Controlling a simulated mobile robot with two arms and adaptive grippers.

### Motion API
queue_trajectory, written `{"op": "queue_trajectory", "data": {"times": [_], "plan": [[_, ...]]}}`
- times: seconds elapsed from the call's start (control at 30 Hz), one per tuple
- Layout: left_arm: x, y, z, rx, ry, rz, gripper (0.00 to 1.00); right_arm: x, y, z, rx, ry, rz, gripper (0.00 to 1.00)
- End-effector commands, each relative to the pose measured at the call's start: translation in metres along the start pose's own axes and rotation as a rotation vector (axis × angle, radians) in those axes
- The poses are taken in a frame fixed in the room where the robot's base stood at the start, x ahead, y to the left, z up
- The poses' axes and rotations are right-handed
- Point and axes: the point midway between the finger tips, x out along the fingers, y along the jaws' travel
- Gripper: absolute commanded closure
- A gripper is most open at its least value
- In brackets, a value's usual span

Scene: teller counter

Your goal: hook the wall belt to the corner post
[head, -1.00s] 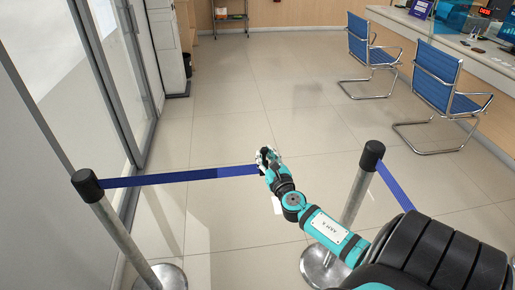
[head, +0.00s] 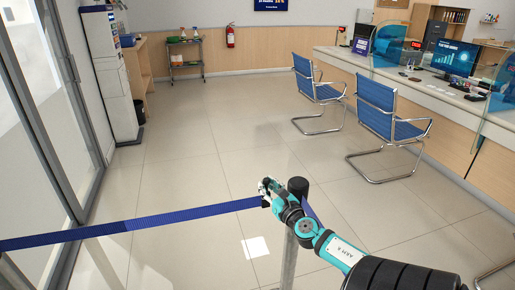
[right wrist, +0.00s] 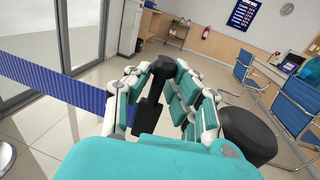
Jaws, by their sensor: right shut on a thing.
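The blue belt (head: 150,220) runs from the left edge of the head view to my right gripper (head: 266,190). My right gripper is shut on the belt's dark end piece, which shows between the fingers in the right wrist view (right wrist: 150,108). The belt (right wrist: 55,86) stretches off to the left there. The corner post (head: 297,186) has a black top and stands just right of the gripper, partly behind my arm. Its black top seems to show beside the fingers in the right wrist view (right wrist: 249,136). I cannot tell whether they touch. My left gripper is out of view.
Another short blue belt piece (head: 310,208) shows at the post's right side. Blue chairs (head: 388,108) stand by the counter (head: 440,100) at the right. A glass door (head: 45,110) is at the left. The tiled floor between is clear.

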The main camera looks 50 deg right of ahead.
Motion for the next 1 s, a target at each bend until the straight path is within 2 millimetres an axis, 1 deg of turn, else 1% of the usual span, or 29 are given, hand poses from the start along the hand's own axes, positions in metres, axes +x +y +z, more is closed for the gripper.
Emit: {"op": "queue_trajectory", "data": {"times": [0.03, 0.2, 0.57, 0.6, 0.7, 0.93, 1.0], "plan": [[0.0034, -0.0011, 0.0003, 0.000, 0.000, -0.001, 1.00, -0.0023, -0.0039, -0.0058, -0.004, 0.008, 0.000, 1.00], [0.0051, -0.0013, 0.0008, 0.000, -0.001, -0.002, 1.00, -0.0036, -0.0103, -0.0047, -0.004, 0.008, 0.001, 1.00], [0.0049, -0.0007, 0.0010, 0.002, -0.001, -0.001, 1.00, -0.0037, -0.0110, -0.0044, -0.003, 0.009, 0.001, 1.00], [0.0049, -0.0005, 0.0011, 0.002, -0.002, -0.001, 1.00, -0.0037, -0.0110, -0.0044, -0.003, 0.009, 0.001, 0.75], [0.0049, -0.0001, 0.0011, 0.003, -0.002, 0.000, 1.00, -0.0034, -0.0112, -0.0036, -0.002, 0.007, 0.000, 0.64], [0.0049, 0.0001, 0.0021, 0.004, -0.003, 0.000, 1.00, -0.0030, -0.0114, -0.0014, -0.002, 0.003, -0.001, 0.64], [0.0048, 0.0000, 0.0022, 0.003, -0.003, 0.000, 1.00, -0.0055, -0.0112, -0.0015, -0.002, 0.003, -0.001, 0.64]]}}
